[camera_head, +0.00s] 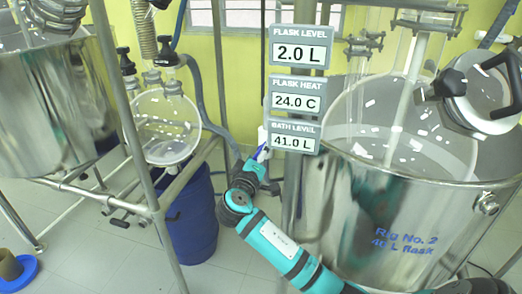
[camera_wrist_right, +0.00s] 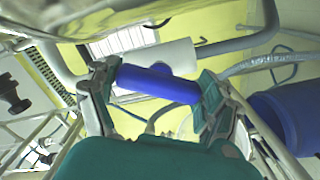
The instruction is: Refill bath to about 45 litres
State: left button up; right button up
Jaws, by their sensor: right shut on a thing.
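The bath is the large steel vessel (camera_head: 345,205) marked Rig No. 2, with a glass flask (camera_head: 378,115) inside it. The bath level display (camera_head: 292,137) reads 41.0 L. My right gripper (camera_head: 257,160) is at a blue handle (camera_head: 260,152) beside the vessel's left side, just under the display. In the right wrist view the blue handle (camera_wrist_right: 158,84) lies between both fingers of my right gripper (camera_wrist_right: 158,92), which is shut on it. A white fitting (camera_wrist_right: 168,57) sits behind the handle. My left gripper is out of view.
Displays above read flask level (camera_head: 300,47) 2.0 L and flask heat (camera_head: 296,94) 24.0 C. A metal frame (camera_head: 155,205), a round glass flask (camera_head: 165,125) and a blue drum (camera_head: 190,220) stand to the left. Another steel vessel (camera_head: 50,110) is at far left.

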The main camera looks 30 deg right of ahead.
dwell(0.5)
jog(key=o, duration=1.1)
jog(key=v, duration=1.2)
